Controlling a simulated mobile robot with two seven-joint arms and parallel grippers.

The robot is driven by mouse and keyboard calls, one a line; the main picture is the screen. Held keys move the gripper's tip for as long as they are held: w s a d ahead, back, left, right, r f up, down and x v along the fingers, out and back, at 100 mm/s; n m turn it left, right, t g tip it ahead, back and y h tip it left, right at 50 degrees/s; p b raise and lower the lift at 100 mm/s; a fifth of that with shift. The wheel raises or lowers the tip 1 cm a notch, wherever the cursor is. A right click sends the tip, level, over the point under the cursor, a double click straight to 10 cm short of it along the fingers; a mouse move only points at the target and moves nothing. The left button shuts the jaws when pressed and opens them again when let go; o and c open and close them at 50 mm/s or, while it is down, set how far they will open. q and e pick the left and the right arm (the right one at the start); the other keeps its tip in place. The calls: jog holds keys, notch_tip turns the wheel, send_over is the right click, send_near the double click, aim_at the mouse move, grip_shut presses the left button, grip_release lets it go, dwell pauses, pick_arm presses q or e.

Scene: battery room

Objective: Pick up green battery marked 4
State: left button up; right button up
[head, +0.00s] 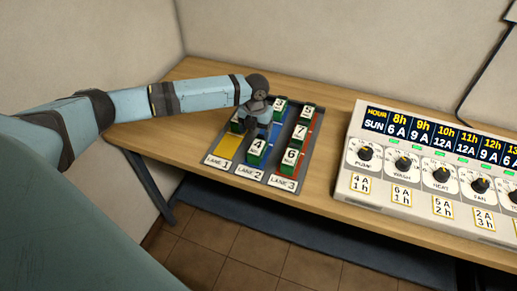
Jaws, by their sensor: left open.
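The green battery marked 4 (256,151) stands upright in the blue lane 2 of the tray, near its front end. My left gripper (260,121) is over the tray, just behind the battery marked 4 in the picture. It is open. I cannot tell whether anything is between its fingers. My right gripper is not in view.
The tray (271,178) has yellow, blue and red lanes. Batteries marked 6 (290,158), 7 (299,133) and 5 (306,112) stand in lane 3. The gripper partly hides others. A control panel (350,182) stands right on the wooden table (325,112).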

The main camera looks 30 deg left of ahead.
aim_at(258, 144)
pick_arm(q)
jog(key=f, duration=0.2)
jog(key=f+p, duration=0.1)
jog(key=f, duration=0.1)
jog(key=d+f, duration=0.1)
jog(key=f, duration=0.2)
jog(key=shift+f, duration=0.1)
jog(key=c, duration=1.2)
jog(key=shift+c, duration=0.9)
